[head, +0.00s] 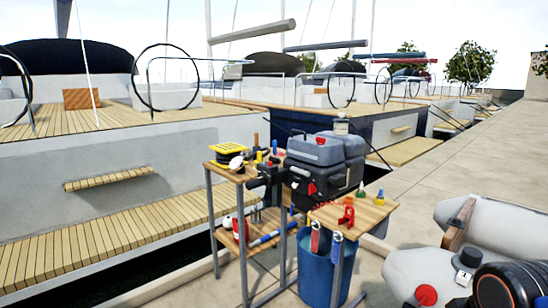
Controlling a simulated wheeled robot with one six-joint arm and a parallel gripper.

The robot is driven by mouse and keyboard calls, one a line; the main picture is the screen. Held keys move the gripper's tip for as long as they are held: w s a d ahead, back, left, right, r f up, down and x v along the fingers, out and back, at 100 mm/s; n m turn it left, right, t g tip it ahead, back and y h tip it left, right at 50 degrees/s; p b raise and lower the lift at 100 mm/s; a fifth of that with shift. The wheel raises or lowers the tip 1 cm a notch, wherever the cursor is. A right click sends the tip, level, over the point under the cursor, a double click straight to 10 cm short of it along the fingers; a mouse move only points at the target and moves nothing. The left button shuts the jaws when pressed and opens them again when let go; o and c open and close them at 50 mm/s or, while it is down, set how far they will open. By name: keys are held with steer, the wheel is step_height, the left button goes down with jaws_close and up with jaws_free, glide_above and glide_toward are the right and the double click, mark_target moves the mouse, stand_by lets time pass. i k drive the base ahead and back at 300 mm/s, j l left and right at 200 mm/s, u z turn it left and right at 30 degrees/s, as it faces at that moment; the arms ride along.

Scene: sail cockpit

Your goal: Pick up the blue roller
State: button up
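A workbench (222,170) with a wooden top and grey legs stands in the middle of the head view. A long blue and white rod-like thing (266,237) lies slanted on its lower shelf; it may be the blue roller, but it is too small to be sure. Other small blue things are a piece (275,146) standing on the top at the back and a bottle-like piece (380,196) at the right end.
Grey and black cases (325,160) are stacked on the bench. A yellow reel (230,151) sits at its left end. A blue bin (318,270) stands below the right part. A grey inflatable boat (430,268) lies at right. Sailboats (90,150) fill the left. The pale dock (460,160) is clear behind.

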mark_target(277, 161)
steer(key=l+u, duration=0.1)
steer(key=u, duration=0.25)
steer(key=i+j+z, duration=0.1)
steer(key=i+j, duration=0.8)
steer(key=j, duration=0.15)
